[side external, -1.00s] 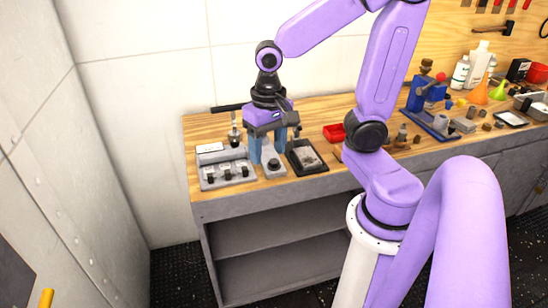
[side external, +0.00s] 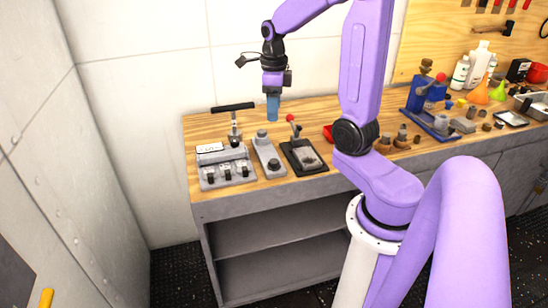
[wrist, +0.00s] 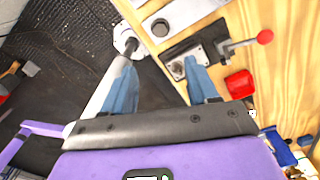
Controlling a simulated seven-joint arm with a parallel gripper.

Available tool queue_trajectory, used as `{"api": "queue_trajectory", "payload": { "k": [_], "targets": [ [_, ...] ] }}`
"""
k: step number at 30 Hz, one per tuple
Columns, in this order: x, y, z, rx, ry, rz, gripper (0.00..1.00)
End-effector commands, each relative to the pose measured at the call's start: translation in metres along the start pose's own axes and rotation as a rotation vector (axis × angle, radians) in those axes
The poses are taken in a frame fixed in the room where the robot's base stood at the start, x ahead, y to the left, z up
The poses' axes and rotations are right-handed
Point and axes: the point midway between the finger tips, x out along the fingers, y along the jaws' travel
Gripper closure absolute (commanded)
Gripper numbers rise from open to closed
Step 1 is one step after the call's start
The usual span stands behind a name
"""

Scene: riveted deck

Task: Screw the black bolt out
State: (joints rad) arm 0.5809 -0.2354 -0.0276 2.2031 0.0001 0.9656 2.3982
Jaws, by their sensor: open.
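A grey block (side external: 268,152) lies on the bench between two other fixtures. A dark round bolt head (side external: 275,163) stands up at its near end, and a second round dark piece (side external: 262,134) is at its far end. In the wrist view, a round bolt head (wrist: 160,27) shows on the grey block, which the top edge cuts off. I cannot tell its thread or how deep it sits. My gripper (side external: 273,118) hangs above the back of the bench, behind the block and clear of it. Its blue fingers (wrist: 162,65) are apart and empty in the wrist view.
A black fixture (side external: 303,155) with a red-knobbed lever (side external: 291,120) is right of the block. A grey switch box (side external: 227,172) and a T-handle (side external: 235,108) are left. A red tray (side external: 328,133) sits partly behind my arm. Bare wood (side external: 207,125) shows at back left.

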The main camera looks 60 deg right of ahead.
Motion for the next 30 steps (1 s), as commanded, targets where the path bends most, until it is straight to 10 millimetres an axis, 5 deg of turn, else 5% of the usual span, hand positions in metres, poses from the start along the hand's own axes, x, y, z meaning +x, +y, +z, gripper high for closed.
{"api": "queue_trajectory", "payload": {
  "k": [5, 30],
  "targets": [
    [0.014, -0.001, -0.001, 0.012, 0.005, 0.004, 0.41],
    [0.145, 0.000, -0.002, 0.008, 0.005, 0.004, 0.41]
  ]
}}
